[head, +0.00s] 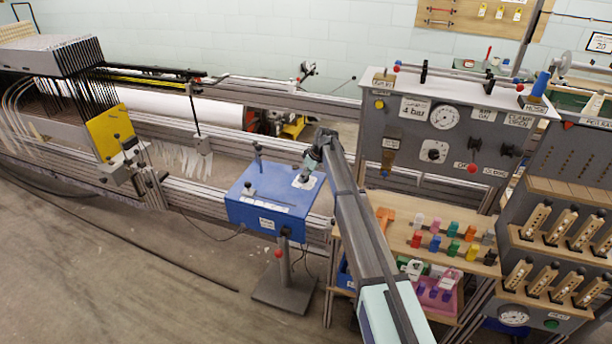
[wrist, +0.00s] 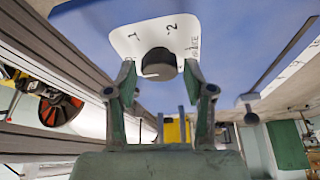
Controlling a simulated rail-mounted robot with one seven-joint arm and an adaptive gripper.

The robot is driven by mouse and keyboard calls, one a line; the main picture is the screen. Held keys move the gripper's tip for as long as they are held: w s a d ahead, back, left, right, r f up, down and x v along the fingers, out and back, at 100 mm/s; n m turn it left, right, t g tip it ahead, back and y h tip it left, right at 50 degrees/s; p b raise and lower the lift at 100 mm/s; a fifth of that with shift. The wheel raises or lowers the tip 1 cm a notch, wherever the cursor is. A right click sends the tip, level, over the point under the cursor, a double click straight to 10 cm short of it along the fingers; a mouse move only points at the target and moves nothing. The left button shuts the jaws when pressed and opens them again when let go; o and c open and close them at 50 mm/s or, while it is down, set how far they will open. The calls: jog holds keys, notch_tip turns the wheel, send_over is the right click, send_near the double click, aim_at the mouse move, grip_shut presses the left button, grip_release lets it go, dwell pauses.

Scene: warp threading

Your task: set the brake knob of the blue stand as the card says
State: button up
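The blue stand (head: 245,205) stands in the middle of the head view on a grey post. Its brake knob (wrist: 158,63) is a dark round knob with a pale mark near its lower left edge. The white dial plate (wrist: 135,40) around it carries a 1, a 2 and sideways lettering. My gripper (head: 307,178) is over the plate's right part of the stand; the knob is hidden there in the head view. In the wrist view my gripper (wrist: 160,75) is open, one finger on each side of the knob, with gaps showing. Small white labels (head: 262,205) on the stand are unreadable.
A grey panel (head: 400,150) with a gauge and cards reading 4 bar, air on and clamp open stands right. A shelf (head: 385,225) holds coloured pegs. The loom rails (head: 200,195) run behind the stand. Floor at left is mostly clear.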

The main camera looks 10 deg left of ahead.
jog(key=c, duration=0.6)
